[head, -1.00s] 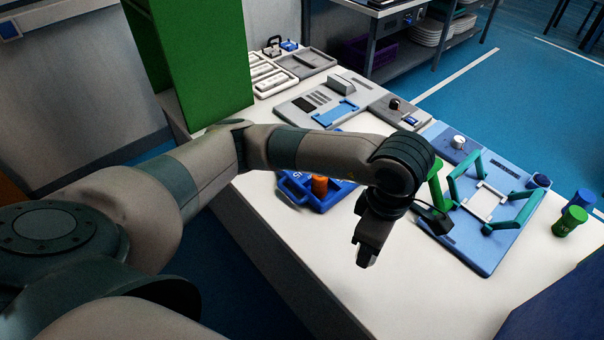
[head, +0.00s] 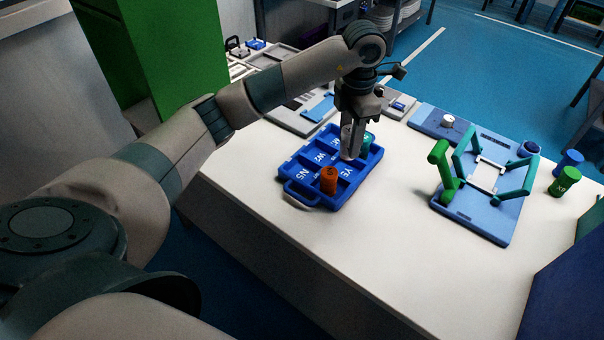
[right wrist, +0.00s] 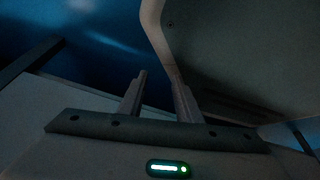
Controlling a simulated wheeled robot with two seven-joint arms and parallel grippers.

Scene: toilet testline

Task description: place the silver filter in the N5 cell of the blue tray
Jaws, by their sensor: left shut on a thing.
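The blue tray (head: 293,204) lies on the white table with its handle towards the front left. Its cells carry white labels, and the N5 label (head: 300,177) is on the left side. My left gripper (head: 352,138) is over the far right part of the tray, pointing down. It is shut on the silver filter (head: 347,143), a pale cylinder at its fingertips; whether its base touches the tray is unclear. An orange cylinder (head: 328,181) stands in a front cell, and a green cylinder (head: 366,144) is just right of the fingers. My right gripper (right wrist: 157,88) is open and empty.
A light-blue board (head: 475,212) with green arms stands to the right. A green cylinder (head: 565,182) and a blue cylinder (head: 568,161) stand beyond it. Grey fixtures line the back, beside a tall green block (head: 165,60). The front table is clear.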

